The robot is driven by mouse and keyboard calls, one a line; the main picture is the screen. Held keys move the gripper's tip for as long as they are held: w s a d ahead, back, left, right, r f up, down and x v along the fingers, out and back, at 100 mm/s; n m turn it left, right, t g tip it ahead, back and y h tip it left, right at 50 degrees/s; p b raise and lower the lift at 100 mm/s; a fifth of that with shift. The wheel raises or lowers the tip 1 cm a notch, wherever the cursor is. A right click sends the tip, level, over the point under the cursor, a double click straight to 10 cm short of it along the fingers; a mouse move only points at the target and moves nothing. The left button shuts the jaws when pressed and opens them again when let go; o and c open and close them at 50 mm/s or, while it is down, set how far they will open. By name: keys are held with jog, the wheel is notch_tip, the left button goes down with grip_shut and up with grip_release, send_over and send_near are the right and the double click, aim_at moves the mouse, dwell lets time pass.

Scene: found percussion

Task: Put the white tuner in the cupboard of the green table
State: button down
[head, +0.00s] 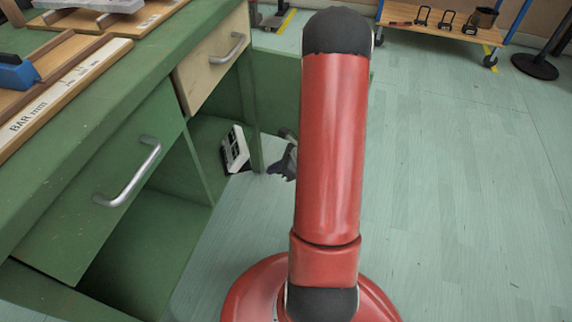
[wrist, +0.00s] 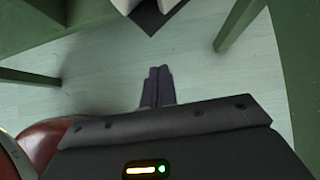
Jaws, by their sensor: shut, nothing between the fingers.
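The white tuner (head: 235,149), with dark markings on its face, is tilted at the opening of the green table's (head: 110,150) cupboard (head: 207,140), below the wooden drawer. I cannot tell what supports it. A white and dark piece of it (wrist: 150,10) shows at the top edge of the wrist view, ahead of my fingers. My gripper (head: 274,171) is just right of the tuner and apart from it, partly hidden behind my red arm. In the wrist view my gripper (wrist: 159,72) is shut and empty, with its fingers together.
A green upright post stands between tuner and gripper in the head view. An open green panel (head: 276,85) is behind my arm. The drawer handles (head: 133,178) stick out from the table. A blue-framed wooden shelf (head: 440,28) stands at the back right. The floor (head: 450,180) on the right is clear.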

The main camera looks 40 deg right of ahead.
aim_at(250, 167)
jog(key=shift+w+a+f, duration=0.15)
jog(key=shift+w+a, duration=0.6)
jog(key=shift+w, duration=0.2)
jog(key=shift+w+a+f, duration=0.1)
jog(key=shift+w+a, duration=0.6)
jog(key=shift+w, duration=0.2)
jog(key=w+a+b, duration=0.1)
jog(key=w+a, duration=0.1)
jog(key=w, duration=0.1)
jog(key=shift+a, duration=0.15)
jog(key=shift+s, duration=0.1)
